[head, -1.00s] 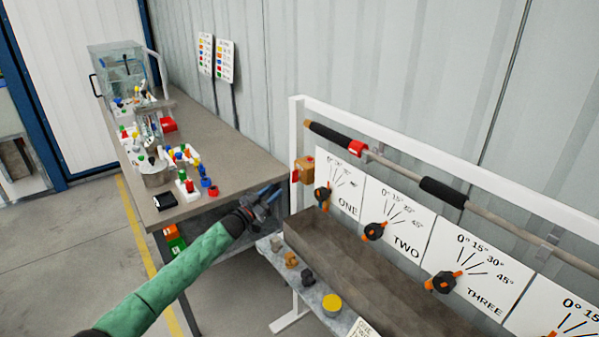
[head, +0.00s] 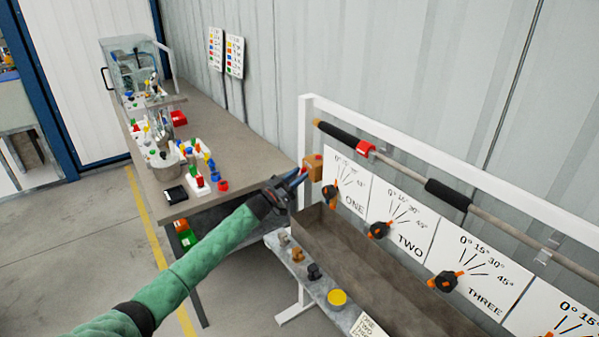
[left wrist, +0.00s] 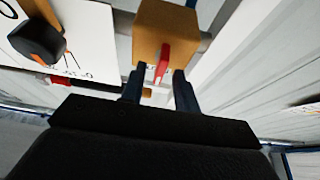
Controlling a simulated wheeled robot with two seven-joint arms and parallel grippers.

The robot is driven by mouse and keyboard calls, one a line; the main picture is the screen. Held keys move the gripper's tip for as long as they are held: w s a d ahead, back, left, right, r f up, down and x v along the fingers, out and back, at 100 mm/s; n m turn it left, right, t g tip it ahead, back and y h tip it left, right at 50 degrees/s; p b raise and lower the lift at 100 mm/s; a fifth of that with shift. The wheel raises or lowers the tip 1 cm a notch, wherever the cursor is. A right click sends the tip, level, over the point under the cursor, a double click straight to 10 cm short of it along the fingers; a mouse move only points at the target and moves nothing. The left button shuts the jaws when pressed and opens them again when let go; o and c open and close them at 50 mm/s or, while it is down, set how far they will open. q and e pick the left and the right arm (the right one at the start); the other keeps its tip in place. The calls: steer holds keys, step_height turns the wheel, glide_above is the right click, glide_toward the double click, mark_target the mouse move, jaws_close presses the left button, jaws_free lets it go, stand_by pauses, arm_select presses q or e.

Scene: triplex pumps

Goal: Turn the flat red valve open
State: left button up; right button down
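The flat red valve handle (left wrist: 164,62) sticks out from an orange-brown block (left wrist: 165,32) in the left wrist view. The block also shows in the head view (head: 314,166), at the left end of the white frame. My left gripper (head: 299,178) is just in front of the block. In the left wrist view its two dark fingers (left wrist: 159,78) are apart, with the red handle between and just beyond their tips. I cannot tell whether either finger touches it. My right gripper is not in view.
Dials with orange-black knobs (head: 379,230) sit on white angle panels right of the block. A pipe with black grips (head: 447,195) runs above them. A trough (head: 335,245) and a ledge with small parts (head: 337,298) lie below. A cluttered workbench (head: 235,150) stands left.

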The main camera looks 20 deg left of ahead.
arm_select(q)
steer(key=shift+w+d+r, duration=0.2)
steer(key=shift+w+d, duration=0.1)
steer(key=shift+w, duration=0.05)
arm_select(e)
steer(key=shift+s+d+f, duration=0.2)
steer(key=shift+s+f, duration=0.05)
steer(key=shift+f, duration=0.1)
arm_select(q)
steer(key=shift+c, duration=0.4)
jaws_close()
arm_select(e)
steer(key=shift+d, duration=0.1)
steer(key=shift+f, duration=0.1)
